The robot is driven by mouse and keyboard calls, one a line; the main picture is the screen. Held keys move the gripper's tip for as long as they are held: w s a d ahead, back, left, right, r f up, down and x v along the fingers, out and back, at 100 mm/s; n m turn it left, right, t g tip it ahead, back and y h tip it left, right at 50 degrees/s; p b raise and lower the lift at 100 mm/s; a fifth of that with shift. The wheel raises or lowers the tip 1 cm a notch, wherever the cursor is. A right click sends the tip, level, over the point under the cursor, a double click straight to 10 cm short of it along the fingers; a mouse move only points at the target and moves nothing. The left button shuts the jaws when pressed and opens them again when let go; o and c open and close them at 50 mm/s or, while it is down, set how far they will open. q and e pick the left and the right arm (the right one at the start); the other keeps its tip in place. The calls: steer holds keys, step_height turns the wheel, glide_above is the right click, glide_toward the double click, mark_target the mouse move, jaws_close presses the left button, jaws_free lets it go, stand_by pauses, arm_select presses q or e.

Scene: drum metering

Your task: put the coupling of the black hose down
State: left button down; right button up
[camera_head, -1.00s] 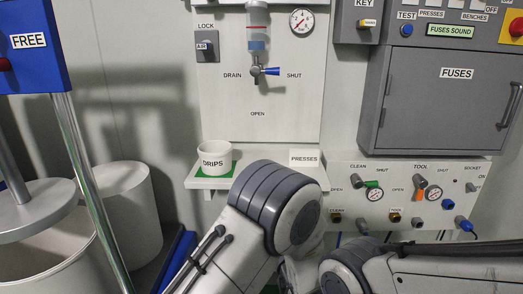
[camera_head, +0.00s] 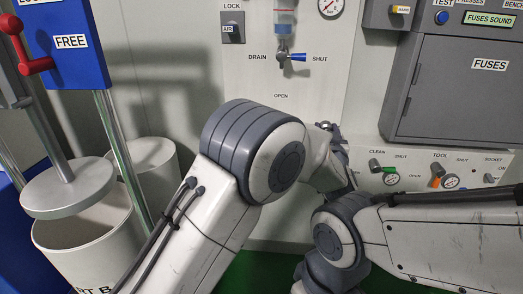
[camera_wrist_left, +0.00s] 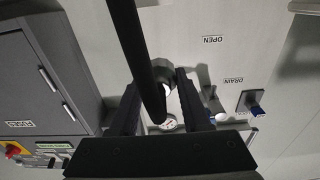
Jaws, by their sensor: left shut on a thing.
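The black hose (camera_wrist_left: 133,45) runs down the left wrist view from the top edge to between my fingers. A dark grey round piece at the fingers, which looks like its coupling (camera_wrist_left: 161,70), is partly hidden by the hose. My left gripper (camera_wrist_left: 160,98) is shut on the coupling, with a dark finger on each side. In the head view my left gripper (camera_head: 330,128) shows only as small dark parts behind my left arm, in front of the wall panel. My right arm comes in from the right, but its gripper does not show.
The clean and tool valve panel (camera_head: 406,180) is right of my left wrist. The grey fuses cabinet (camera_head: 450,90) hangs above it. The drain valve (camera_head: 283,56) is on the wall panel. A white drum (camera_head: 105,235) stands under a round press plate (camera_head: 68,190) at left.

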arm_select(q)
steer(key=shift+w+f, duration=0.25)
steer(key=shift+w, duration=0.05)
steer(key=w+a+f, duration=0.1)
steer(key=a+f, duration=0.1)
steer(key=a, duration=0.1)
steer(key=w+a+f+b, duration=0.1)
steer(key=w+a+f, duration=0.1)
steer(key=a, duration=0.1)
steer(key=w+a+f+b, duration=0.1)
steer(key=w+a+f, duration=0.1)
steer(key=a, duration=0.1)
steer(key=shift+w+a+f, duration=0.25)
steer(key=shift+a+f, duration=0.05)
steer(key=shift+a, duration=0.05)
steer(key=shift+f, duration=1.85)
steer(key=shift+b, duration=0.3)
steer(key=shift+f, duration=0.2)
steer(key=shift+c, duration=1.8)
jaws_free()
steer(key=shift+f, duration=0.1)
